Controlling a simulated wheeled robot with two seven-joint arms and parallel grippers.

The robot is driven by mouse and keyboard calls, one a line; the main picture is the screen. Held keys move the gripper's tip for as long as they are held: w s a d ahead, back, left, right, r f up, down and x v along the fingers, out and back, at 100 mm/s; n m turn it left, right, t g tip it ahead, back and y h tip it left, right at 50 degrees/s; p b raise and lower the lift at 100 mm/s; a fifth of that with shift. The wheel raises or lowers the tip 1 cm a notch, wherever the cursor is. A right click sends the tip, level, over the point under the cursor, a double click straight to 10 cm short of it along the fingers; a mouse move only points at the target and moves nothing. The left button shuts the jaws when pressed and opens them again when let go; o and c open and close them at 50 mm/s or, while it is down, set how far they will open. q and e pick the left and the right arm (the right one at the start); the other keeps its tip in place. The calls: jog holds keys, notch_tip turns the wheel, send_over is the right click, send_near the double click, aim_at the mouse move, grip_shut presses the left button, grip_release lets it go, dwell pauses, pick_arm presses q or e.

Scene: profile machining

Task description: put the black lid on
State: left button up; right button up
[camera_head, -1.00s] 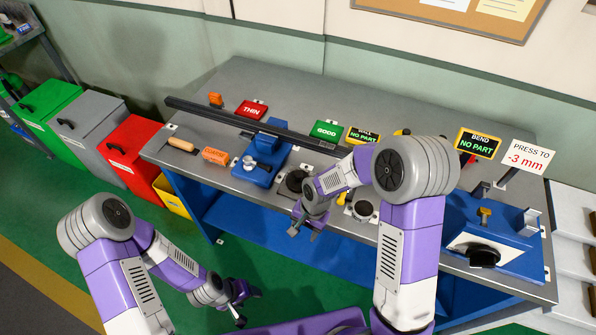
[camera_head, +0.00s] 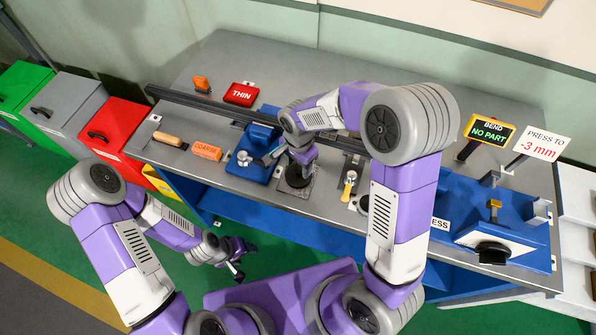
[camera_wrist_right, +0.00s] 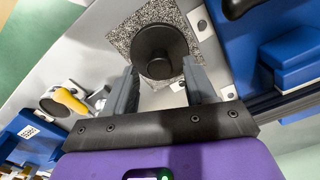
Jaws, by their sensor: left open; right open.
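The black lid (camera_head: 298,178), round with a raised knob, lies on a speckled grey mat at the bench's front. My right gripper (camera_head: 303,156) is just above it, pointing down. In the right wrist view the lid (camera_wrist_right: 160,52) shows ahead of the open fingers of my right gripper (camera_wrist_right: 160,84), its near edge between the tips; I cannot tell whether they touch it. My left gripper (camera_head: 238,262) is open and empty in front of the bench.
A yellow-handled tool (camera_head: 349,187) lies by the container. A blue fixture (camera_head: 247,168) stands left of the lid, and a long dark profile (camera_head: 205,103) lies behind. A blue press (camera_head: 490,220) stands at the right. Bins (camera_head: 108,130) are at the left.

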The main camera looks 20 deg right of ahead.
aim_at(294, 178)
jog(key=shift+f, duration=1.4)
grip_shut()
jog(key=shift+r, duration=0.1)
